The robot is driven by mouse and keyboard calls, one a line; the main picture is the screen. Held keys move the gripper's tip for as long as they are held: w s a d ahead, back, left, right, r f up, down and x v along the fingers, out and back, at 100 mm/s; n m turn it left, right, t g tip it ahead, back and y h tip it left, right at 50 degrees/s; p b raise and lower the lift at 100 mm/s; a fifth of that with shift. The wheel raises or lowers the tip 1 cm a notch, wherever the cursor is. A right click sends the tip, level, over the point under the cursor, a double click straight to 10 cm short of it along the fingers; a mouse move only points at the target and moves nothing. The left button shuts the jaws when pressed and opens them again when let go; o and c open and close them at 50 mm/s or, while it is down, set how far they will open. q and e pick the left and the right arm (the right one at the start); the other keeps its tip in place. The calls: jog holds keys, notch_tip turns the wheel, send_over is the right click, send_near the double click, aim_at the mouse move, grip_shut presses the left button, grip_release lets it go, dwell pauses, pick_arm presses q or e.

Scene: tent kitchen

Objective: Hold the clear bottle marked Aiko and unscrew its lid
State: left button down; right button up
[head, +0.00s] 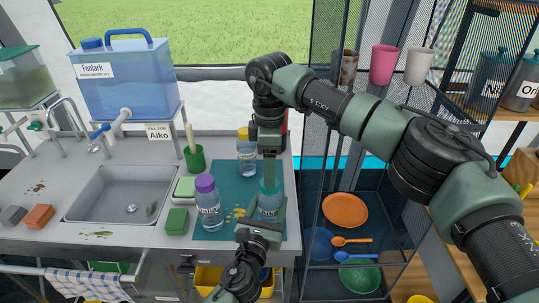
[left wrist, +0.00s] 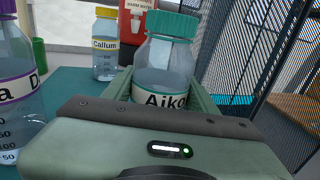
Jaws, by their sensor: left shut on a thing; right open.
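The clear Aiko bottle (head: 270,205) stands upright at the right side of the teal mat (head: 232,172). Its teal lid (left wrist: 173,24) is on, and its Aiko label (left wrist: 164,97) faces my left wrist camera. My left gripper (head: 262,216) is shut on the bottle's body, with a finger on each side of it in the left wrist view. My right gripper (head: 270,170) points down over the lid in the head view, open and empty. It does not show in the left wrist view, so it seems apart from the lid.
A purple-lidded bottle (head: 207,205) stands left of the Aiko bottle. The yellow-lidded Callum bottle (left wrist: 105,45) and a red container (left wrist: 138,30) are behind. A sink (head: 125,195), green cup (head: 194,158) and sponges are left. A mesh shelf (head: 330,110) stands close on the right.

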jog(key=shift+f, duration=1.85)
